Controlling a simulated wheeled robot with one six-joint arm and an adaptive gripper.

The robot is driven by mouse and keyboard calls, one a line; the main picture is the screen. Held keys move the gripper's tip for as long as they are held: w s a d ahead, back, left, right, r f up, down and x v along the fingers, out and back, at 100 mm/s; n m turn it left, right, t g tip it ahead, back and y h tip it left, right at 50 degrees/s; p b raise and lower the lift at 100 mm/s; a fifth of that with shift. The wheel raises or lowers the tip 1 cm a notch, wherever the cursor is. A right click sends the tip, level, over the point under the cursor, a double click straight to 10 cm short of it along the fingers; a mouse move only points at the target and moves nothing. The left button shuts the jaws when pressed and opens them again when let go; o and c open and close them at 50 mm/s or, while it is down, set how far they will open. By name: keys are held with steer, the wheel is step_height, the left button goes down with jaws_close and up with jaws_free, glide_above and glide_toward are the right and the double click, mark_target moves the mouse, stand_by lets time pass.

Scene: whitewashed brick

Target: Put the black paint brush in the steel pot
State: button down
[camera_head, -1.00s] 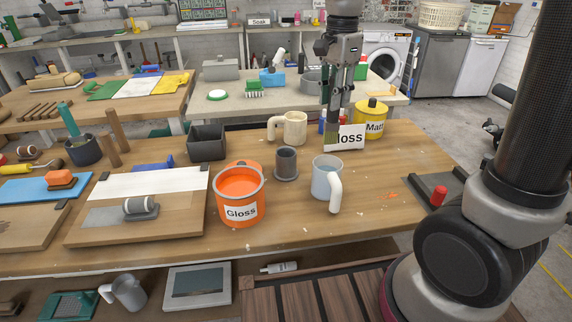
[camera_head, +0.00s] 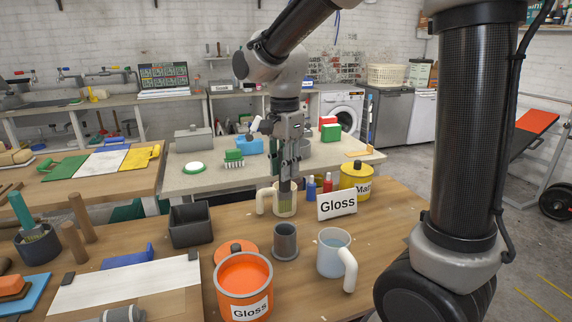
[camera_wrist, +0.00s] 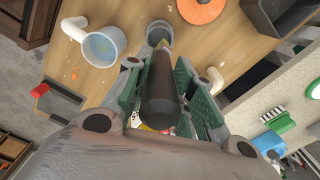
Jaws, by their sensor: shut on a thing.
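My gripper (camera_head: 289,165) is shut on the black paint brush, which hangs bristles down. Its dark handle (camera_wrist: 162,90) fills the middle of the wrist view. In the head view its lower end overlaps the cream mug (camera_head: 276,208); I cannot tell whether it is in front of the mug or inside its rim. The steel pot (camera_head: 286,242), a small grey cup with a wider foot, stands upright on the bench, nearer the camera than the mug. It also shows in the wrist view (camera_wrist: 158,34), beyond the brush. The brush is apart from it.
A pale blue mug (camera_head: 331,256) stands right of the pot and an orange Gloss tin (camera_head: 244,290) in front to its left. A Gloss sign (camera_head: 338,204), small bottles and a yellow tin (camera_head: 356,178) are behind right. A dark open box (camera_head: 191,225) is at left.

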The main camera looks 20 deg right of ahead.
mark_target(285, 190)
steer(key=shift+f, duration=4.75)
